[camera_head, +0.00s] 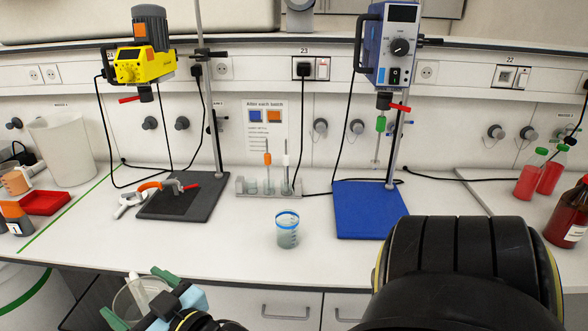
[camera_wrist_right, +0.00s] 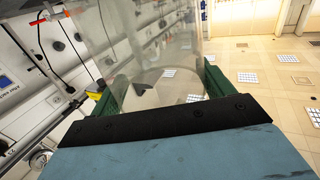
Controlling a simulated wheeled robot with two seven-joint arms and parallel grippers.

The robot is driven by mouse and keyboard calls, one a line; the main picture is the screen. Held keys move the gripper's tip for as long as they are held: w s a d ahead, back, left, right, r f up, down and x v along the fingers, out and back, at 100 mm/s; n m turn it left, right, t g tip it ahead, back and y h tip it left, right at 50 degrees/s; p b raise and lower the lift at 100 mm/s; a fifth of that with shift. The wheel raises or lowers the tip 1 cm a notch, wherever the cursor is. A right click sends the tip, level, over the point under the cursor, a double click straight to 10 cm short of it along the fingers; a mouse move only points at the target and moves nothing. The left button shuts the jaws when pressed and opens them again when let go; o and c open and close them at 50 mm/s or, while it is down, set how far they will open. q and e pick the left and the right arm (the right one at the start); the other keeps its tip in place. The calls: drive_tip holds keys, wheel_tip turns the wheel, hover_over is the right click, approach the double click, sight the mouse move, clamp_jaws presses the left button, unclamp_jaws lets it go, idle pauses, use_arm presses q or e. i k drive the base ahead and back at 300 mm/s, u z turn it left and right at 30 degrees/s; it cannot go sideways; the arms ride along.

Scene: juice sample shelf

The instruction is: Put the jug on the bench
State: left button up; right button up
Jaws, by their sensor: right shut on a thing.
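The jug is a clear, see-through vessel (camera_head: 128,303) at the bottom left of the head view, in front of the bench edge. My right gripper (camera_head: 138,297), with green fingers, is shut on it. In the right wrist view the jug's clear wall (camera_wrist_right: 150,50) stands between the two green fingers; part of it is hidden by the dark gripper edge. The white bench (camera_head: 240,222) runs across the head view behind and above the jug. My left gripper is not in view.
A small blue-rimmed beaker (camera_head: 287,232) stands near the bench's front. A dark stirrer base (camera_head: 185,205) with orange-handled tool and a blue base (camera_head: 368,210) stand behind. A white bin-like container (camera_head: 62,150) and red tray (camera_head: 45,202) are at left. Bare bench lies around the beaker.

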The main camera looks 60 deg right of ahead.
sight(300, 211)
drive_tip(key=z, duration=0.7)
drive_tip(key=i, duration=0.55)
drive_tip(key=z, duration=0.9)
drive_tip(key=i, duration=0.65)
drive_tip(key=z, duration=0.05)
